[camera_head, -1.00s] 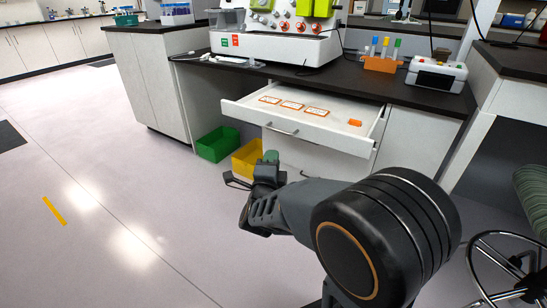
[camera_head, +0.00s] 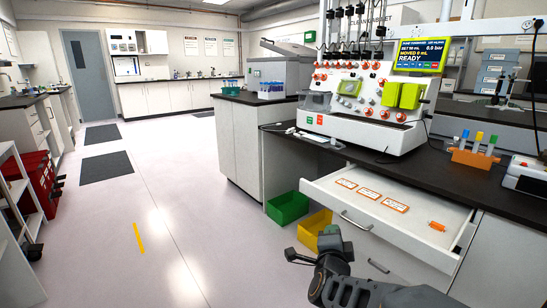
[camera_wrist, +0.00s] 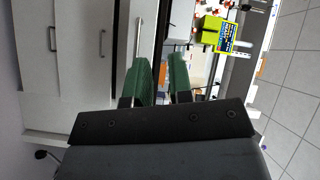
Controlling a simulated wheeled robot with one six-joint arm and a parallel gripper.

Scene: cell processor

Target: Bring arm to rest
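My gripper (camera_head: 329,238) is low in the head view, in front of the yellow bin and the open drawer. Its two green fingers show in the wrist view (camera_wrist: 160,75) with a clear gap between them. Nothing is held between them. The arm reaches in from the bottom edge of the head view; most of it is out of frame.
An open white drawer (camera_head: 345,205) holding orange-edged cards juts out beside my arm. A green bin (camera_head: 287,208) and a yellow bin (camera_head: 311,229) stand on the floor. The cell processor (camera_head: 365,100) stands on the counter.

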